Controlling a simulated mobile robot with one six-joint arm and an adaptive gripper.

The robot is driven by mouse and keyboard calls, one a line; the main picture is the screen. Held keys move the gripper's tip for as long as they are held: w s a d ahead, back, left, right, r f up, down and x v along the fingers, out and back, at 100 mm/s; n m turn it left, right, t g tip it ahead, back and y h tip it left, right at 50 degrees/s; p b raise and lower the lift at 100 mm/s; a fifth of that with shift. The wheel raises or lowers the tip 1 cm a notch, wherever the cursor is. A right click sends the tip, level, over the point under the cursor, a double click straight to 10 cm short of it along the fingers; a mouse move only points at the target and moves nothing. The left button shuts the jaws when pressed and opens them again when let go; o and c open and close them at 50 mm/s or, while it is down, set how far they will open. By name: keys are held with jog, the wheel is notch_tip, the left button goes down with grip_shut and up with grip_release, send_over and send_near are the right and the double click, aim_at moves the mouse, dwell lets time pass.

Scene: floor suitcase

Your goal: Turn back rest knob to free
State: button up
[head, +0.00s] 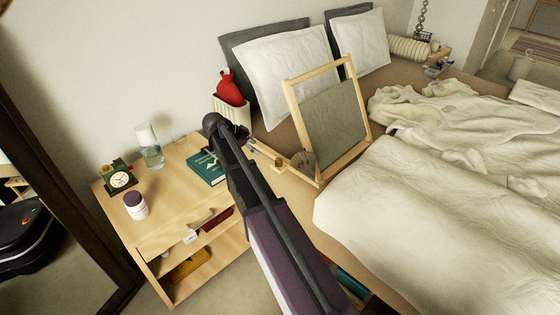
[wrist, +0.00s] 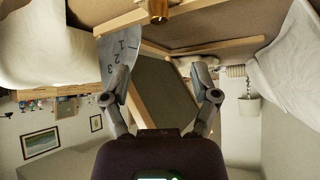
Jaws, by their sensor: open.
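The back rest (head: 337,112) stands tilted on the bed, a pale wooden frame with a grey panel; its panel shows dark between my fingers in the wrist view (wrist: 165,92). A grey dial plate (wrist: 121,57) with the numbers 1, 2 and 3 sits at its side, and shows as a dark disc (head: 303,161) in the head view. The brass-coloured knob (wrist: 158,10) is at the top edge of the wrist view, partly cut off; it also shows in the head view (head: 279,162). My gripper (wrist: 161,70) is open and empty, apart from the knob. The knob's setting cannot be read.
A bedside table (head: 165,213) to the left holds a teal book (head: 205,168), a carafe (head: 151,155), a clock (head: 120,180) and a jar (head: 136,206). A red hot-water bottle (head: 229,88) stands behind my arm. Pillows (head: 285,70) and crumpled bedding (head: 430,200) surround the back rest.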

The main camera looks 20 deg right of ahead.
aim_at(278, 159)
jog(key=shift+d+f, duration=0.1)
jog(key=b+x, duration=0.8)
jog(key=x, duration=0.3)
jog(key=shift+f, duration=0.2)
jog(key=shift+b+x, duration=0.85)
jog(key=shift+x, duration=0.3)
jog(key=shift+r, duration=0.1)
jog(key=shift+c, duration=0.2)
